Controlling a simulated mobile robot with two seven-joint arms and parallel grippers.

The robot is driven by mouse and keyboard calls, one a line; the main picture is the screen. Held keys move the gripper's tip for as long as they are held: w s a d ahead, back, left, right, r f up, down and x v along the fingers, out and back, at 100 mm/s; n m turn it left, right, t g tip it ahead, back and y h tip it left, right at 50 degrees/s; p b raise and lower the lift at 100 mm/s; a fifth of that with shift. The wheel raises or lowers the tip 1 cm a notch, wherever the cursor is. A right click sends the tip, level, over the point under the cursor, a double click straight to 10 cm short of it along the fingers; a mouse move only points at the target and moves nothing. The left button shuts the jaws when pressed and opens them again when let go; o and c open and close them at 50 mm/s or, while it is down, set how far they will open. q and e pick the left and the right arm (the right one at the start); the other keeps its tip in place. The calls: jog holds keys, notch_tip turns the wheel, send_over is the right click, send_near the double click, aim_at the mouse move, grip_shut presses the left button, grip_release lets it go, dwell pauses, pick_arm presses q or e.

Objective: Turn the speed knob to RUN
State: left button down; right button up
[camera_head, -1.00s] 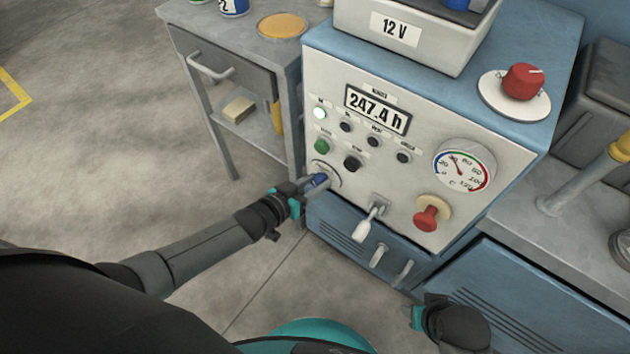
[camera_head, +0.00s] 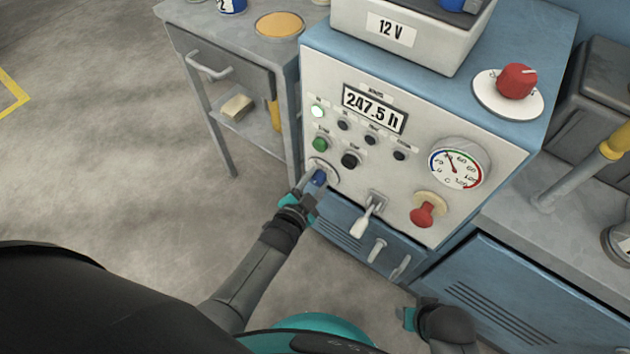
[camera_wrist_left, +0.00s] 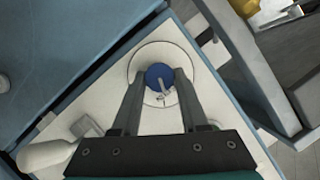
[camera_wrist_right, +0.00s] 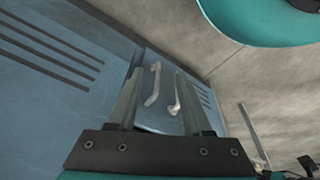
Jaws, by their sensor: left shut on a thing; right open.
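The blue speed knob (camera_head: 319,177) sits on a round pale dial at the lower left of the machine's front panel. My left gripper (camera_head: 306,188) is shut on it, with a finger on either side. The knob also shows in the left wrist view (camera_wrist_left: 159,76), with a pale pointer line on its face, on the white dial plate (camera_wrist_left: 145,60). The dial's lettering is too small to read. My right gripper (camera_head: 412,318) is open and empty, low in front of the blue cabinet; its spread fingers show in the right wrist view (camera_wrist_right: 160,95).
A white-handled lever (camera_head: 364,222) and a red mushroom button (camera_head: 423,214) are right of the knob. Above are a green button (camera_head: 320,144), a black button (camera_head: 350,160), a lit white lamp (camera_head: 317,112) and a display (camera_head: 374,108) near 247.5. A gauge (camera_head: 458,166) sits at right.

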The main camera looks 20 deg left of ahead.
pick_arm(q)
jog(key=shift+d+f+m+t+y+b, duration=0.1)
jog(key=shift+m+t+y+b, duration=0.4)
jog(key=shift+m, duration=0.4)
pick_arm(e)
jog(key=shift+w+a+r, duration=0.1)
jog(key=shift+w+r, duration=0.25)
jog(key=shift+r, duration=0.3)
jog(key=shift+w+r, duration=0.35)
jog(key=shift+r, duration=0.3)
pick_arm(q)
jog(key=shift+c, duration=2.2)
grip_release()
jog(key=shift+s, duration=0.2)
jog(key=p+v, duration=0.2)
jog(key=v, duration=0.3)
jog(key=shift+s+r+p, duration=0.2)
jog(key=shift+p, duration=0.1)
jog(key=p, duration=0.3)
send_near(316, 183)
jog(key=shift+v, duration=2.7)
pick_arm(e)
jog(key=s+d+f, duration=0.4)
jog(key=s+f, duration=0.2)
jog(key=f, duration=0.4)
jog(key=shift+s+f, duration=0.15)
jog(key=shift+s, duration=0.2)
